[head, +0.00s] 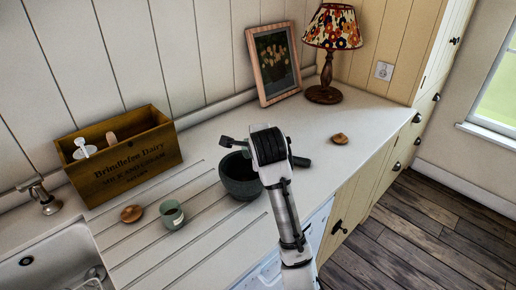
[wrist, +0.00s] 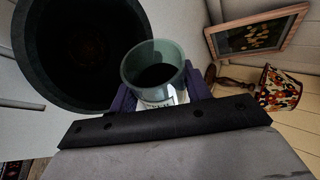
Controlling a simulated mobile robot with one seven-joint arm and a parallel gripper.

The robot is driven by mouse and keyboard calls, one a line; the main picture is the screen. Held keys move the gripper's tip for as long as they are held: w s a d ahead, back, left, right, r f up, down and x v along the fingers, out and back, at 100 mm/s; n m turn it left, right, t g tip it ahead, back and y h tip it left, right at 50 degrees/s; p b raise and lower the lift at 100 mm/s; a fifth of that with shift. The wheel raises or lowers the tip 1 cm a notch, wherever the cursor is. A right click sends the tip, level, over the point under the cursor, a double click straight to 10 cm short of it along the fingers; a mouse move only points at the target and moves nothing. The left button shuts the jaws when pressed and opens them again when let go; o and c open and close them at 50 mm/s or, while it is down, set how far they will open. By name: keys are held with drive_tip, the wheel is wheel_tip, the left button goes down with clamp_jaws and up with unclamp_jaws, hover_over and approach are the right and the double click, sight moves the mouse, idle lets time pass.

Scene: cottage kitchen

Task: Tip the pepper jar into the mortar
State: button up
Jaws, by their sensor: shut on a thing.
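The dark green mortar (head: 240,186) stands on the counter, partly behind my arm. In the wrist view its wide dark mouth (wrist: 80,50) fills the upper left. My gripper (wrist: 160,94) is shut on a grey-green jar (wrist: 175,74) with a pale label, which I take for the pepper jar. The jar is uncovered, with something dark inside, and its rim overlaps the mortar's edge in this view. I cannot tell its exact tilt. In the head view my wrist is above the mortar's right side; my fingertips and the held jar are not clear there.
A second grey-green jar (head: 172,216) stands left of the mortar beside a round wooden lid (head: 132,213). Another lid (head: 340,139) lies to the right. A wooden crate (head: 125,165), picture frame (head: 262,92) and lamp (head: 325,92) stand along the back. The sink (head: 45,268) is front left.

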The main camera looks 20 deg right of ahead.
drive_tip(key=shift+a+f+n+h+b, duration=0.2)
drive_tip(key=shift+n+h+b, duration=0.45)
drive_tip(key=shift+b, duration=1.4)
drive_tip(key=r+p, duration=0.1)
drive_tip(key=p, duration=0.2)
drive_tip(key=shift+m+y, duration=0.35)
drive_tip(key=y+p, duration=0.1)
drive_tip(key=p, duration=0.1)
drive_tip(key=shift+r+m+p, duration=0.2)
drive_tip(key=shift+m+p, duration=0.2)
drive_tip(key=shift+f+m+y+b, duration=0.1)
drive_tip(key=shift+m+y+b, duration=0.25)
drive_tip(key=shift+y, duration=0.35)
